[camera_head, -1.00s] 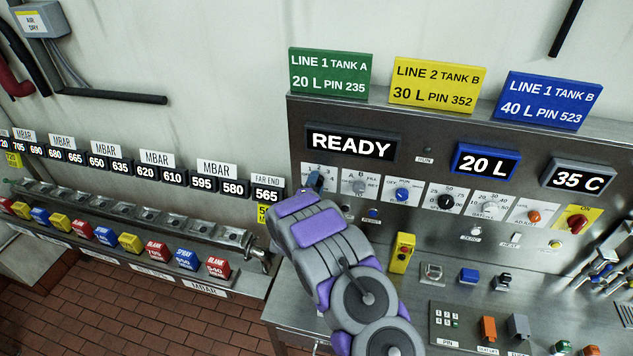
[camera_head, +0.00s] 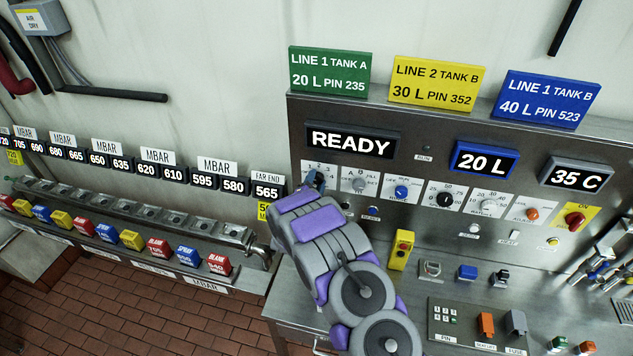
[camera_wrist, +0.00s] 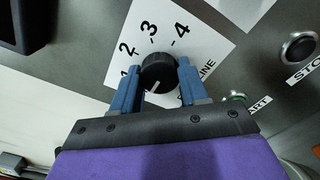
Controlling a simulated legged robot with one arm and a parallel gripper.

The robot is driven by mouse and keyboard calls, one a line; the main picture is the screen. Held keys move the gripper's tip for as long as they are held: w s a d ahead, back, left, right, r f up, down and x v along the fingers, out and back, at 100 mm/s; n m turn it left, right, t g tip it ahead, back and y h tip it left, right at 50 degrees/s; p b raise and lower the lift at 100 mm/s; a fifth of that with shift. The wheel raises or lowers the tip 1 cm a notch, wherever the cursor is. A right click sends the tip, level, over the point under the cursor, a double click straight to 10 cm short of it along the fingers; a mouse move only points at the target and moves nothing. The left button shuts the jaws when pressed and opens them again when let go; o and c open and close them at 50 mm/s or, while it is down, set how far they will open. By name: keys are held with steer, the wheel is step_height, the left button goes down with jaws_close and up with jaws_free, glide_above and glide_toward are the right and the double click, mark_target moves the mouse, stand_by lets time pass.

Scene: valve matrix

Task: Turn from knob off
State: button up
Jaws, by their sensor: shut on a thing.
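A round black knob (camera_wrist: 158,74) sits on a white dial plate (camera_wrist: 205,52) marked with numbers up to 4 and a partly covered word ending in "INE". A pale pointer mark on the knob faces the lower side of the wrist view. My gripper (camera_wrist: 160,65) has its two blue fingers on either side of this knob, shut on it. In the head view my gripper (camera_head: 315,181) is at the leftmost dial of the panel and hides its knob. To its right are a grey knob (camera_head: 358,184) on an "A B" plate and a blue knob (camera_head: 401,192).
Further right are a black knob (camera_head: 445,199), an orange knob (camera_head: 532,214) and a red switch (camera_head: 575,220). A yellow button box (camera_head: 401,250) stands close to my arm. In the wrist view a black button (camera_wrist: 298,47) labelled "STO" is at right.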

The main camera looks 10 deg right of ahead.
steer(key=shift+s+a+f, duration=0.1)
steer(key=shift+f, duration=0.2)
steer(key=o, duration=1.1)
steer(key=shift+w+a, duration=0.2)
steer(key=shift+c, duration=0.2)
steer(key=shift+s+r, duration=0.1)
steer(key=b+v, duration=0.2)
steer(key=v, duration=1.5)
steer(key=shift+s, duration=0.15)
steer(key=shift+a, duration=0.1)
